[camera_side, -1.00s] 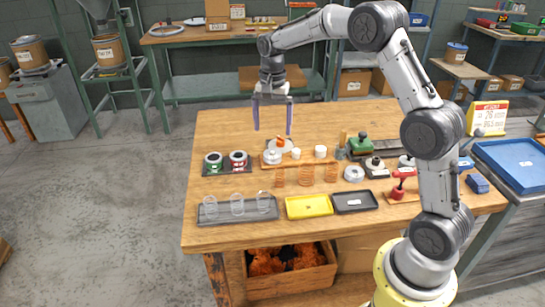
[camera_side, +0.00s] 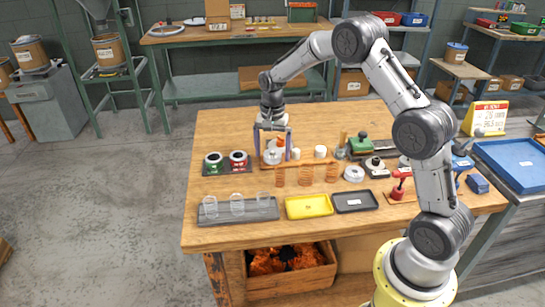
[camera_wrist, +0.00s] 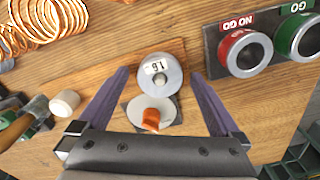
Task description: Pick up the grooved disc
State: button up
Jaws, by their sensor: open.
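A silver disc (camera_wrist: 171,68) with a white label that seems to read 16 sits around a short central post in the wrist view. It looks like the grooved disc, though its groove is not clear from above. In the side view the disc (camera_side: 271,157) sits on a small wooden board. My gripper (camera_side: 272,156) is open and low over it. In the wrist view the purple-grey fingers of my gripper (camera_wrist: 160,76) stand on either side of the disc, with visible gaps. A second grey round plate (camera_wrist: 140,110) with an orange-brown piece (camera_wrist: 151,120) lies beside it.
White-topped pegs (camera_side: 320,152) stand right of the disc. The red NO GO ring gauge (camera_wrist: 240,50) and green GO gauge (camera_wrist: 297,37) stand on a dark base nearby. Copper coils (camera_side: 305,176) stand in front, with a yellow tray (camera_side: 309,206) nearer the table edge.

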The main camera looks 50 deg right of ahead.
grip_shut()
jog(key=shift+r, duration=0.1)
dwell(0.5)
